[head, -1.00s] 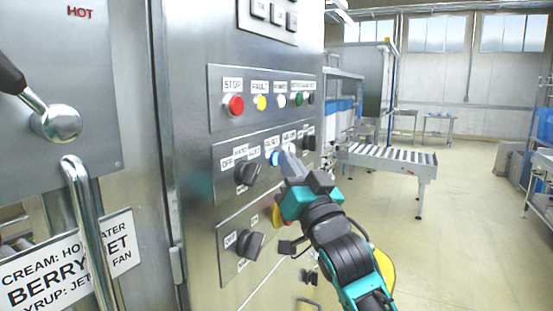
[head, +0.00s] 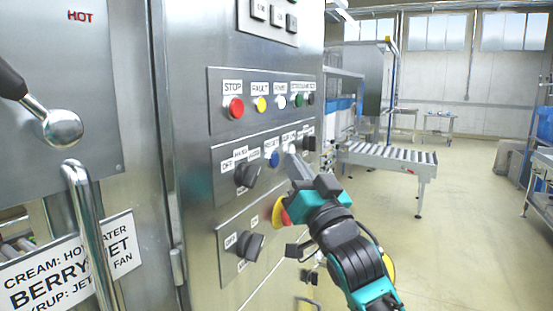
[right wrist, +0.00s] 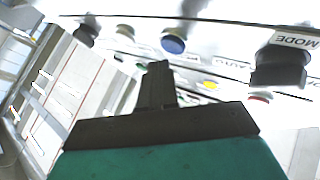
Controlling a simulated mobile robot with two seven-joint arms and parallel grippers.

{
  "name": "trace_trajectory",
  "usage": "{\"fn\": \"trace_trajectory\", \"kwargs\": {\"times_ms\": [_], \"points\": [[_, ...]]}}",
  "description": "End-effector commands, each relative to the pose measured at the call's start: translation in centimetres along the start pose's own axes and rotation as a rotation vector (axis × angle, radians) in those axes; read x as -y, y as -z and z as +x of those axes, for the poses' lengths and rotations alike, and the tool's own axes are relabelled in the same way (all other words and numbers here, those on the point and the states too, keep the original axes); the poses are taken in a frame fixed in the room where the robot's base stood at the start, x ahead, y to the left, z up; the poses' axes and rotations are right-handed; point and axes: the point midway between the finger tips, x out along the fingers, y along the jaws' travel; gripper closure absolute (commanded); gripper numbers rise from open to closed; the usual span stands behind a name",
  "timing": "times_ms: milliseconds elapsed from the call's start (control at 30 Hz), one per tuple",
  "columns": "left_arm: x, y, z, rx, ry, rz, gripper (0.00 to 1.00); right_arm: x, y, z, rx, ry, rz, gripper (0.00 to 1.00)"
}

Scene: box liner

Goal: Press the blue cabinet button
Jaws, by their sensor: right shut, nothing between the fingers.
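The blue button (head: 273,158) sits on the middle panel of the steel cabinet, under a small label. It also shows in the right wrist view (right wrist: 173,44), beyond my fingers. My right gripper (head: 293,160) is shut and empty. In the head view its fingertips are just right of the blue button, apart from it and close to the cabinet face. In the right wrist view the closed fingers (right wrist: 158,70) point toward the panel, below the blue button. My left gripper is not in view.
Black selector knobs (head: 247,174) stick out left of and below the blue button. A red and yellow button (head: 280,212) is partly hidden by my right gripper. A red stop button (head: 235,107) and other buttons line the panel above. Open floor and a roller conveyor (head: 390,157) lie right.

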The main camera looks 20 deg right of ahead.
Motion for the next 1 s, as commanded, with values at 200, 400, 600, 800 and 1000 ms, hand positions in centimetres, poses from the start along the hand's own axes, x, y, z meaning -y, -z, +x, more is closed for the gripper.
{"fn": "trace_trajectory", "kwargs": {"times_ms": [200, 400, 600, 800, 1000], "points": [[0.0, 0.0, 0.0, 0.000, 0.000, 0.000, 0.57, 0.0, 0.0, 0.0, -0.001, 0.000, -0.001, 1.00], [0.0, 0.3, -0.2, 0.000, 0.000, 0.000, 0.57, -0.8, 0.8, -1.1, 0.001, -0.001, -0.003, 1.00], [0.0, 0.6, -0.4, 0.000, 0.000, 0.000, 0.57, -1.9, 1.9, -2.5, 0.001, -0.001, -0.002, 1.00], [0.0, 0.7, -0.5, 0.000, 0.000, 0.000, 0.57, -2.5, 2.5, -3.4, 0.000, 0.000, 0.000, 1.00], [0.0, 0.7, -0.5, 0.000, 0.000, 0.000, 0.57, -2.5, 2.6, -3.5, -0.001, 0.000, 0.000, 1.00]]}}
